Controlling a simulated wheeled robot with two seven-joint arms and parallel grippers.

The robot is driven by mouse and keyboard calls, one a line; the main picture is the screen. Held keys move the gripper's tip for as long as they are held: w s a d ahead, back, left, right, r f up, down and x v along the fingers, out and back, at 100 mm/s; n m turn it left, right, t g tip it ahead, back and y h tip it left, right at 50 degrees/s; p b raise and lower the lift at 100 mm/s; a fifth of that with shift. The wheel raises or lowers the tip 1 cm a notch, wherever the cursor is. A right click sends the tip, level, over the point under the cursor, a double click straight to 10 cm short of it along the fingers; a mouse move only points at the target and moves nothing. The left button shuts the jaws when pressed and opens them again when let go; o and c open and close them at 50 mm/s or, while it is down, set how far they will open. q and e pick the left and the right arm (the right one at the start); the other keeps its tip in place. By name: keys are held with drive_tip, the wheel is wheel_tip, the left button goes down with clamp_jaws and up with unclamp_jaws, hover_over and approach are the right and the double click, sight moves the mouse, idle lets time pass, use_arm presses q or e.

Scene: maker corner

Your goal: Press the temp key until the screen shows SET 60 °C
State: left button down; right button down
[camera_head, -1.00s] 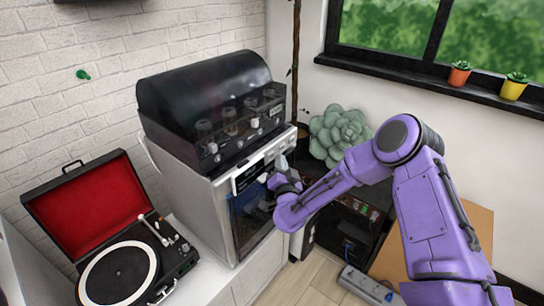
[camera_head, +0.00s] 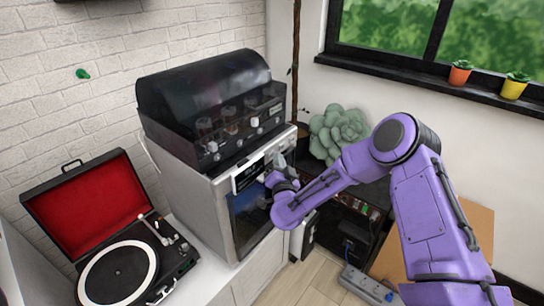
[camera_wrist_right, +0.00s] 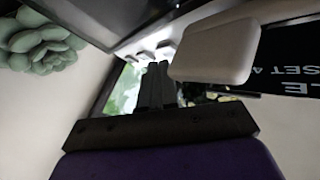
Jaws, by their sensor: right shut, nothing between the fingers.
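The grey-white oven-like machine (camera_head: 207,200) stands in the middle of the head view, with a dark screen (camera_head: 250,174) high on its front. In the right wrist view the screen (camera_wrist_right: 290,62) is partly cut off. Its tilted white text reads "LE" and "SET 4", with the rest out of frame. A pale rounded block (camera_wrist_right: 215,50), which looks like a key, stands out beside the screen. My right gripper (camera_head: 274,172) is at the front panel, right of the screen. Its fingers (camera_wrist_right: 156,78) are shut and empty, close beside the block; contact cannot be told. My left gripper is not in view.
A black-hooded machine (camera_head: 210,95) with knobs sits on top. An open red-lined record player (camera_head: 115,240) stands at the left. A pale green succulent (camera_head: 338,132) is behind my right arm. A power strip (camera_head: 365,284) lies on the floor.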

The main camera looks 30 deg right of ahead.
drive_tip(key=shift+w+a, duration=0.15)
drive_tip(key=shift+w, duration=0.2)
idle(0.7)
drive_tip(key=shift+s, duration=0.1)
drive_tip(key=shift+s+d, duration=0.3)
drive_tip(key=shift+s, duration=0.35)
drive_tip(key=shift+s+d+p, duration=0.3)
drive_tip(key=shift+s, duration=0.45)
drive_tip(key=shift+s+d+p, duration=0.25)
drive_tip(key=shift+s+d, duration=0.1)
drive_tip(key=shift+s, duration=0.45)
drive_tip(key=shift+s+d+p, duration=0.3)
drive_tip(key=shift+s, duration=0.45)
